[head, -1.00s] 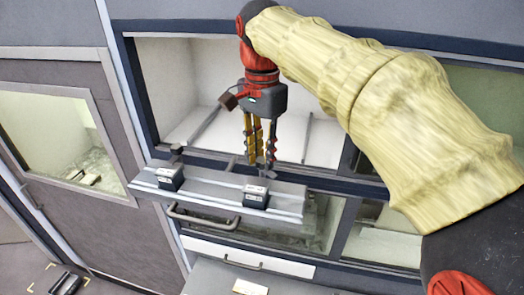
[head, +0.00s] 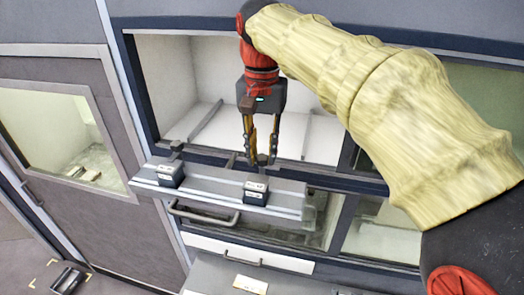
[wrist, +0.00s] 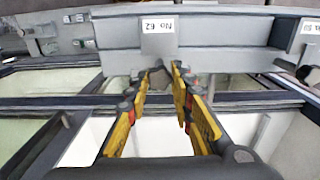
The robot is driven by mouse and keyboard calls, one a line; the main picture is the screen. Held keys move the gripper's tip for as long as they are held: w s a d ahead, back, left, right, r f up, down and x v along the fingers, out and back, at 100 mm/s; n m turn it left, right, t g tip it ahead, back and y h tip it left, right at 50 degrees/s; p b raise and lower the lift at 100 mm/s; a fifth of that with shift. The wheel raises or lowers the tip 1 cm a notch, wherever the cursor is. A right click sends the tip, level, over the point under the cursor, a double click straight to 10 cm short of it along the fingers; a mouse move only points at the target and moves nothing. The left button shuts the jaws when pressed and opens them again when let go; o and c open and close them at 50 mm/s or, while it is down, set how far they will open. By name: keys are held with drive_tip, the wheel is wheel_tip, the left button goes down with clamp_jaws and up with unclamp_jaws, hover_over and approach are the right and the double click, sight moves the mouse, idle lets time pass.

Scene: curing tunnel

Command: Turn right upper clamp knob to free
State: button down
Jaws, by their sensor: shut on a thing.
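My gripper (head: 262,158) points down at the back edge of a grey rail (head: 215,187), behind the right of two dark label blocks. Its yellow fingers come together at their tips in the wrist view (wrist: 158,72), closed on a small dark part that I take to be the right upper clamp knob. The fingertips mostly hide the knob, and its turn angle cannot be told. The right block (head: 255,194) stands on the rail just in front of the fingers. The left block (head: 171,175) stands farther along, near a small dark fitting (head: 177,148).
A white-lined chamber (head: 185,75) opens behind the rail, with thin bars inside. A grey handle (head: 203,217) runs below the rail. A windowed door (head: 60,135) is at left. A dark object (head: 66,280) lies on the floor at lower left.

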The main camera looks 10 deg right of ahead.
sight(262, 156)
drive_tip(key=shift+r, duration=0.1)
drive_tip(key=c, duration=1.6)
unclamp_jaws()
drive_tip(key=shift+o, duration=0.3)
wheel_tip(262, 156, up, 12)
drive_tip(key=s+d+f+n+t, duration=0.1)
drive_tip(key=s+d+f+t, duration=0.1)
drive_tip(key=s+d+f, duration=0.45)
drive_tip(key=s+d+f+n+t, duration=0.25)
drive_tip(key=s+f, duration=0.45)
drive_tip(key=f, duration=0.4)
drive_tip(key=s+d+f+t, duration=0.1)
drive_tip(key=s+d+f, duration=0.4)
drive_tip(key=s+f, duration=0.3)
wheel_tip(262, 156, down, 36)
drive_tip(key=w+b, duration=0.1)
drive_tip(key=b, duration=3.4)
drive_tip(key=shift+w+a, duration=0.15)
drive_tip(key=shift+w, duration=0.15)
